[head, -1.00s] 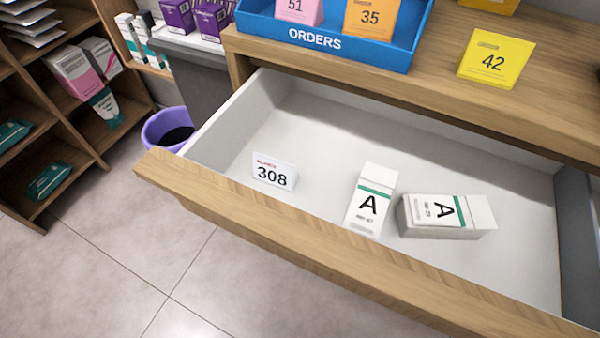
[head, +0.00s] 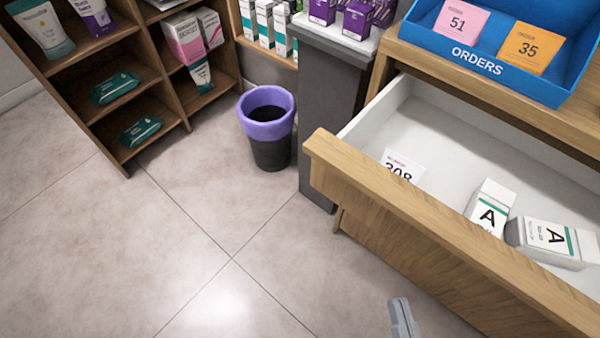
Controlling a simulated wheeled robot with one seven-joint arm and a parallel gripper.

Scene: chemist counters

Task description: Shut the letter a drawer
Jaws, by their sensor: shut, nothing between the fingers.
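The letter A drawer (head: 455,245) stands open at the right of the head view, with a wooden front and a white inside. Inside it lie a white box marked A (head: 490,207), a second box marked A (head: 548,240) and a card marked 308 (head: 402,166), partly hidden by the drawer front. My gripper (head: 402,318) shows as a grey tip at the bottom edge, in front of and below the drawer front, apart from it in the picture. Its fingers are shut and empty. The drawer's right end is out of view.
A blue orders tray (head: 478,68) with cards sits on the counter above the drawer. A purple-rimmed bin (head: 268,128) stands on the floor beside a grey cabinet (head: 332,115). Wooden shelves (head: 155,120) stand at the upper left. The tiled floor at left is clear.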

